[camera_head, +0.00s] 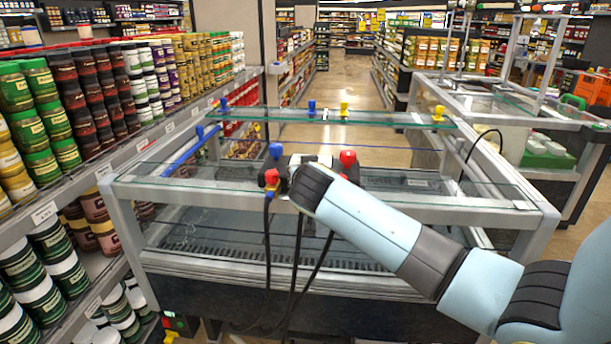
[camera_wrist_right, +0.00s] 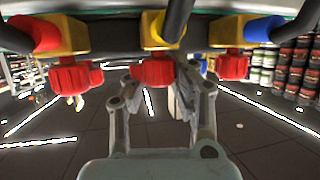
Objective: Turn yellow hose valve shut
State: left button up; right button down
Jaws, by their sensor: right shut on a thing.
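In the right wrist view a row of valves with red knobs hangs from a bar. The middle valve has a yellow hose end (camera_wrist_right: 173,27) and a red knob (camera_wrist_right: 152,71). My right gripper (camera_wrist_right: 160,80) has its two fingers on either side of this middle knob and is shut on it. In the head view my right arm reaches to the counter's glass top, and its wrist hides the fingers and the middle valve. A red-ended valve (camera_head: 271,177) shows left of the wrist. My left gripper is not in view.
In the wrist view, neighbouring red knobs (camera_wrist_right: 75,76) and (camera_wrist_right: 232,66) sit close on both sides. Black hoses (camera_head: 267,240) hang down the counter front (camera_head: 200,268). Blue and red upright knobs (camera_head: 347,158) stand near the wrist. Shelves of jars (camera_head: 70,105) line the left.

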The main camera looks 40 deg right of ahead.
jog(key=shift+f, duration=0.1)
jog(key=c, duration=1)
grip_release()
jog(key=shift+c, duration=0.2)
jog(key=v, duration=1.2)
